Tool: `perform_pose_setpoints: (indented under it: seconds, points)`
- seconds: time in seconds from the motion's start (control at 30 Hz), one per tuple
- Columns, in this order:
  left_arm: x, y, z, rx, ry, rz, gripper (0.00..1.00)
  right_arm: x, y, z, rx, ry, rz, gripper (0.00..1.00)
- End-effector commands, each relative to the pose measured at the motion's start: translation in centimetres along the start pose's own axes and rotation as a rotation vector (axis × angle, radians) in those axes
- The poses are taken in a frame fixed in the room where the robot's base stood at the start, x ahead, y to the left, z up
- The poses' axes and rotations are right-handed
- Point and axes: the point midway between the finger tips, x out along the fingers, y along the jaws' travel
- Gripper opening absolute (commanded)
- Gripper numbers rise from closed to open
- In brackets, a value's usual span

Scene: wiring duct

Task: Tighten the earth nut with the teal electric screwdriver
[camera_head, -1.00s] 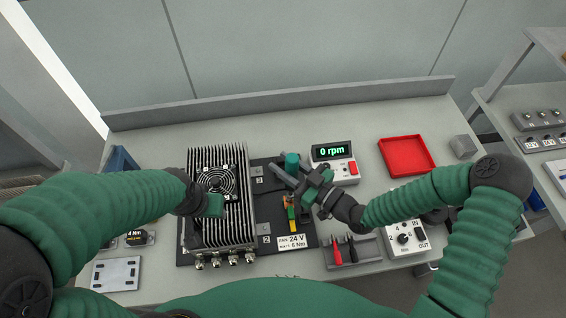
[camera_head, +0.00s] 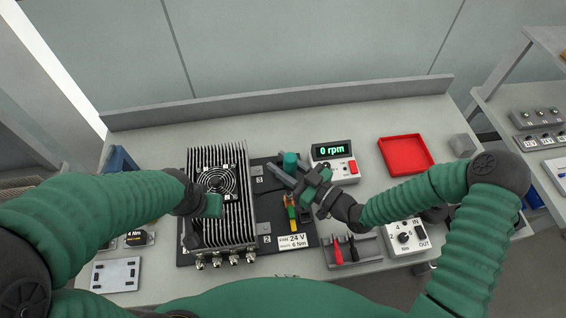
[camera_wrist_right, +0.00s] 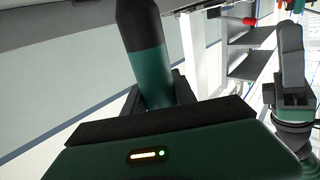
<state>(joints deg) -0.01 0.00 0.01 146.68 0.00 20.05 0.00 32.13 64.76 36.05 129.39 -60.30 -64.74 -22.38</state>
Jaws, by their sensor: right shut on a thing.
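The teal electric screwdriver (camera_head: 290,160) stands roughly upright in my right gripper (camera_head: 284,172), at the top right corner of the black board. In the right wrist view the gripper (camera_wrist_right: 153,98) is shut around its teal body (camera_wrist_right: 148,72), below a black upper section. The screwdriver's lower end and the earth nut are hidden behind the gripper in the head view. My left gripper (camera_head: 212,206) is over the finned grey unit (camera_head: 241,238), near its round fan; its fingers are too hidden to tell open from shut.
A speed display reading "0 rpm" (camera_head: 332,150) stands right of the screwdriver. A red tray (camera_head: 406,155) lies farther right. A stand with red and black probes (camera_head: 352,262) and a dial box (camera_head: 404,237) are at the front right. Free table shows behind the unit.

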Motion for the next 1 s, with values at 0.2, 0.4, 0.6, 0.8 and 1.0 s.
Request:
perform_pose_setpoints:
  seconds: [0.2, 0.4, 0.6, 0.8, 1.0]
  points:
    - [0.0, 0.0, 0.0, 0.0, 0.0, 0.0, 0.43, 0.0, 0.0, -0.1, 0.0, 0.002, 0.0, 0.0]
    - [0.2, 0.0, 0.1, 0.0, 0.0, 0.0, 0.43, 0.0, 0.0, 0.2, 0.0, 0.002, 0.0, 0.0]
    - [0.5, 0.0, 0.1, 0.0, 0.0, 0.0, 0.43, 0.0, 0.0, 0.5, 0.0, 0.002, -0.001, 0.0]
    - [0.8, 0.0, 0.2, 0.0, 0.0, 0.0, 0.43, 0.0, 0.0, 0.8, 0.0, 0.002, -0.001, 0.0]
    - [1.0, 0.0, 0.2, 0.0, 0.0, 0.0, 0.43, 0.0, 0.0, 1.1, -0.001, 0.002, -0.001, 0.0]
